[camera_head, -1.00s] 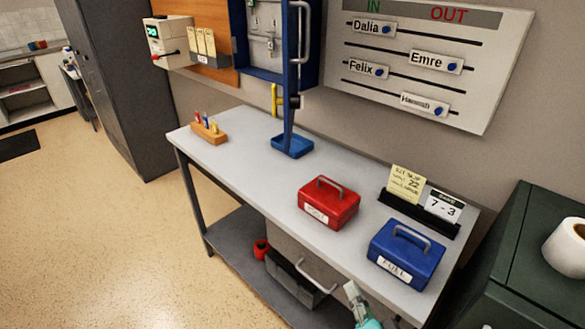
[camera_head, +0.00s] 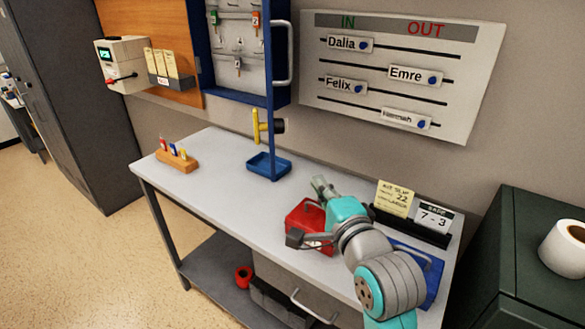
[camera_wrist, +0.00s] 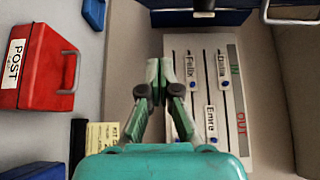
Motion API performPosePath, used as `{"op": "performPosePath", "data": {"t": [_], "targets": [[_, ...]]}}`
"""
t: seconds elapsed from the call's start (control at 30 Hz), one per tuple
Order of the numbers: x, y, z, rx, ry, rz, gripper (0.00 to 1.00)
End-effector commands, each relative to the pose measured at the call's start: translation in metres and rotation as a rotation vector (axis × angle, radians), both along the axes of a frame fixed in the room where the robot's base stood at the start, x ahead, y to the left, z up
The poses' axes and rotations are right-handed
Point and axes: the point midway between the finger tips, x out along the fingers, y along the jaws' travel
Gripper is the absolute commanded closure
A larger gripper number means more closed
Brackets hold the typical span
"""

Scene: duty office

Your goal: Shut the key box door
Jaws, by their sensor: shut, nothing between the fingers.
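The key box (camera_head: 207,75) is a blue wall cabinet with a grey inside and tagged keys, at the top of the head view. Its blue door (camera_head: 271,110) stands open, almost edge-on to the head camera, with a pale bar handle (camera_head: 283,53) at its right side. In the wrist view, a blue part of the key box (camera_wrist: 200,18) and the handle (camera_wrist: 290,14) show at the top edge. My gripper (camera_head: 319,186) is shut and empty, above the bench near the red box, below and right of the door and apart from it. It also shows in the wrist view (camera_wrist: 165,65).
The red box (camera_head: 296,217) and blue box (camera_head: 435,275) lie partly behind my arm on the bench. The IN/OUT board (camera_head: 390,100) hangs right. The bench's left part is mostly clear.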

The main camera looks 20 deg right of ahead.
Motion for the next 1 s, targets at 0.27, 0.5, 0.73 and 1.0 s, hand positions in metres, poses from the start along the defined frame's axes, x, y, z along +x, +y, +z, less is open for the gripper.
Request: {"op": "performPosePath", "data": {"t": [0.27, 0.5, 0.73, 1.0], "targets": [[0.039, 0.0, 0.0, -0.001, 0.0, 0.001, 1.0], [0.084, 0.0, 0.0, -0.001, 0.001, 0.001, 1.0], [0.103, 0.022, -0.001, -0.002, 0.001, 0.003, 1.0], [0.106, 0.038, -0.001, -0.002, 0.001, 0.001, 1.0]]}}
